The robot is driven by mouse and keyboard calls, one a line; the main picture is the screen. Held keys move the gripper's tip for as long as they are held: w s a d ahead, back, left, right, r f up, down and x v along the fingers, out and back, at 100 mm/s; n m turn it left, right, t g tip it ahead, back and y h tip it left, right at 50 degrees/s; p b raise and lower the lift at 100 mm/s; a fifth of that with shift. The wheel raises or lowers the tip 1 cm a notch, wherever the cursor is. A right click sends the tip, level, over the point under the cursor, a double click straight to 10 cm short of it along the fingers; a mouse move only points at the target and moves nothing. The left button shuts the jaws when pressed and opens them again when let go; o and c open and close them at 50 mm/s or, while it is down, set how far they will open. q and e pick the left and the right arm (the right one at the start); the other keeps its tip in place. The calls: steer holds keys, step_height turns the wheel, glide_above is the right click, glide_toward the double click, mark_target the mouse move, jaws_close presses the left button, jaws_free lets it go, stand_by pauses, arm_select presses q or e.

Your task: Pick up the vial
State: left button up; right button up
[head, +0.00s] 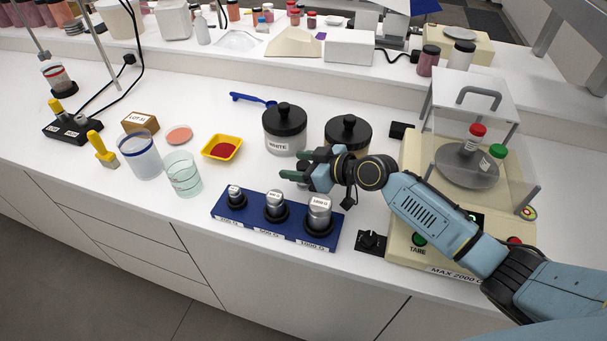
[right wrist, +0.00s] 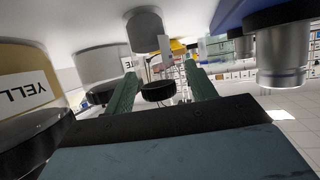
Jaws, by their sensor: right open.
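A small vial (right wrist: 146,32) with a grey body and a black cap shows in the right wrist view, which looks upside down. My right gripper (right wrist: 160,74) is open, with its green fingers on either side of the vial's line. I cannot tell whether a finger touches it. In the head view my right gripper (head: 299,167) is low over the bench, between the blue weight rack and the lidded jars. There the vial is mostly hidden by the gripper; only a dark bit of its cap (head: 304,168) shows. My left gripper is out of view.
The WHITE jar (head: 285,134) and another black-lidded jar (head: 348,136) stand just behind the gripper. A blue rack (head: 262,229) with weights is in front. The balance (head: 410,200) is at right. A yellow tray (head: 222,147) and glass beaker (head: 184,174) are left.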

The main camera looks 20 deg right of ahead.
steer(key=shift+w+a+f, duration=0.1)
steer(key=shift+w+a, duration=0.05)
steer(key=shift+w, duration=0.05)
steer(key=c, duration=1.1)
